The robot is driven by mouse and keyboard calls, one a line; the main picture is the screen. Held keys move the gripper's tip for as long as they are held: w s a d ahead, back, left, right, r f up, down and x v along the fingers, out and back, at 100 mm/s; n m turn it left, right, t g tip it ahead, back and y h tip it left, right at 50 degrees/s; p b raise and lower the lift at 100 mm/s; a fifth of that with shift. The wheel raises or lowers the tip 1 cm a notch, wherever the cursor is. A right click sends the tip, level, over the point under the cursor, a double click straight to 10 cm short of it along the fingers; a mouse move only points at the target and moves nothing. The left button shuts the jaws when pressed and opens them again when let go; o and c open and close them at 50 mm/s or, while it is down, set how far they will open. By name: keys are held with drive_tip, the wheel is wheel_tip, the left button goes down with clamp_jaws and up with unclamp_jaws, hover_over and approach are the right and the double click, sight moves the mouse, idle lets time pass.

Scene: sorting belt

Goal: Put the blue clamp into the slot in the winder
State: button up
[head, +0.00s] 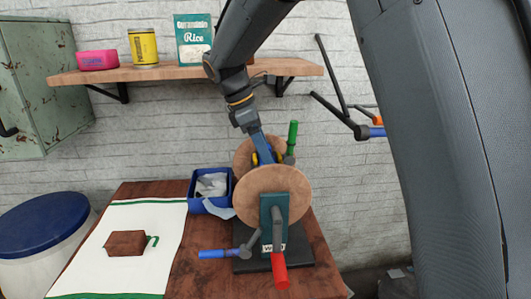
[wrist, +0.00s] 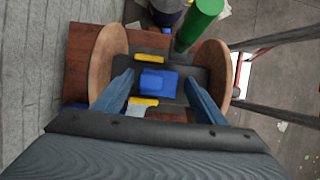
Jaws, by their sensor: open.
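The winder has two round wooden discs (head: 273,190) on a dark base, with a green handle (head: 292,137) at the back and a red one (head: 280,270) in front. My gripper (head: 264,153) reaches down between the discs. In the wrist view its two blue-grey fingers (wrist: 158,76) are spread apart. A blue block (wrist: 158,81), which looks like the blue clamp, lies between them with a gap on either side. Yellow strips (wrist: 145,101) show above and below it. It appears over the winder's dark middle part; I cannot tell how deep it sits in a slot.
A blue-handled lever (head: 222,253) reaches left from the winder's front. A blue bin (head: 197,201) with crumpled material stands behind left. A brown block (head: 125,243) lies on the white cloth (head: 95,262). A shelf (head: 170,73) and a dark wall rack (head: 330,108) are behind.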

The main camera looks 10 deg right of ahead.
drive_tip(key=shift+r, duration=0.1)
drive_tip(key=b+v, duration=0.2)
drive_tip(key=v, duration=1)
drive_tip(key=shift+a, duration=0.1)
